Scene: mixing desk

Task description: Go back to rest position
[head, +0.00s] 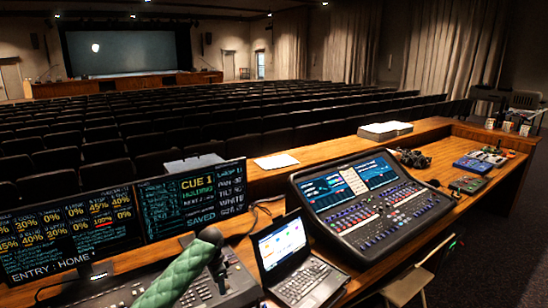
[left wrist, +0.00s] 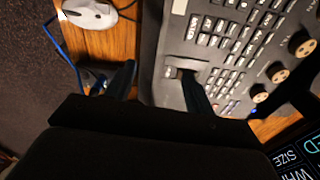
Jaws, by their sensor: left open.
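My left arm, in a green quilted sleeve, comes in from the bottom left of the head view. Its dark left gripper (head: 219,272) points down over the lighting console (head: 246,283) left of the laptop. In the left wrist view the two black fingers of this gripper (left wrist: 158,70) stand apart with nothing held between them. The keypad console (left wrist: 225,60) lies below, its edge showing between the fingers. I cannot tell whether a fingertip touches it. My right gripper is not in view.
A laptop (head: 283,244) stands open right of the gripper. Two monitors (head: 195,198) stand behind it. A large mixing desk (head: 370,208) is farther right. A white mouse (left wrist: 88,13) and blue cable lie beside the console. Small boxes (head: 468,184) lie at the desk's right end.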

